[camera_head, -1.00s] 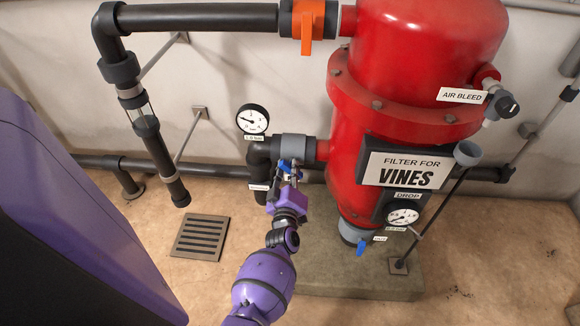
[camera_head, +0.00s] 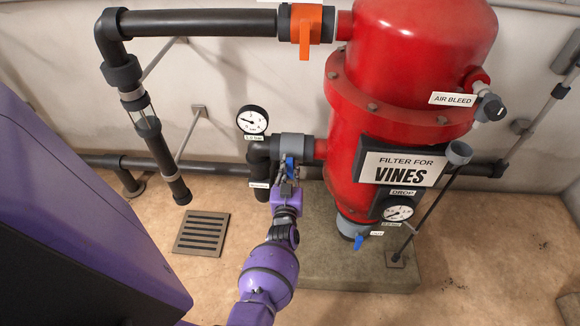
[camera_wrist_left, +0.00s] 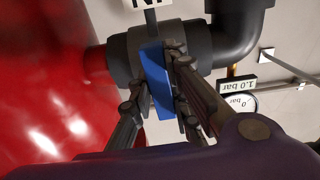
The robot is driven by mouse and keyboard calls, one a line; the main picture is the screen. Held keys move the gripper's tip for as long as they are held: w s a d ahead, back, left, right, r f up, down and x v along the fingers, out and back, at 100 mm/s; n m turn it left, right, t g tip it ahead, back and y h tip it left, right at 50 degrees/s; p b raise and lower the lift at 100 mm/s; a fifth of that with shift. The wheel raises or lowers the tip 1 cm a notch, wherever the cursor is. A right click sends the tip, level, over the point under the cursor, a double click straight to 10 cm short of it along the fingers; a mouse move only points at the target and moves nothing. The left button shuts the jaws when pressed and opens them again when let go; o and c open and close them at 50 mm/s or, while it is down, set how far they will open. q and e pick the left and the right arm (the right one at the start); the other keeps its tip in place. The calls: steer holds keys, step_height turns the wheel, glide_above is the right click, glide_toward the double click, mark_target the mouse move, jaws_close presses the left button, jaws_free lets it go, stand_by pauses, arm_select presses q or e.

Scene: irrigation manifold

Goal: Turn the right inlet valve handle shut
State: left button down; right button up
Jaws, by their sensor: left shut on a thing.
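The grey inlet valve (camera_head: 292,147) sits on the lower dark pipe, left of the red filter tank. Its blue handle (camera_head: 290,168) points down from the valve body, partly hidden by my gripper. In the left wrist view the blue handle (camera_wrist_left: 157,82) lies across the line of the pipe, with a finger on each side. My left gripper (camera_head: 286,178) is shut on this handle; its fingers (camera_wrist_left: 160,92) also show in the left wrist view. My right gripper is not in view.
The red tank (camera_head: 400,110) stands close on the right, on a concrete plinth (camera_head: 340,262). A pressure gauge (camera_head: 252,120) is just left of the valve. An upper valve with an orange handle (camera_head: 305,35) is above. A floor drain (camera_head: 202,233) lies left, with open floor around it.

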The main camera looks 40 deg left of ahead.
arm_select(q)
steer(key=shift+f+m, duration=0.1)
steer(key=shift+m, duration=0.3)
steer(key=c, duration=1.7)
jaws_free()
steer(key=shift+o, duration=0.2)
steer(key=v, duration=1.2)
steer(key=shift+d, duration=0.1)
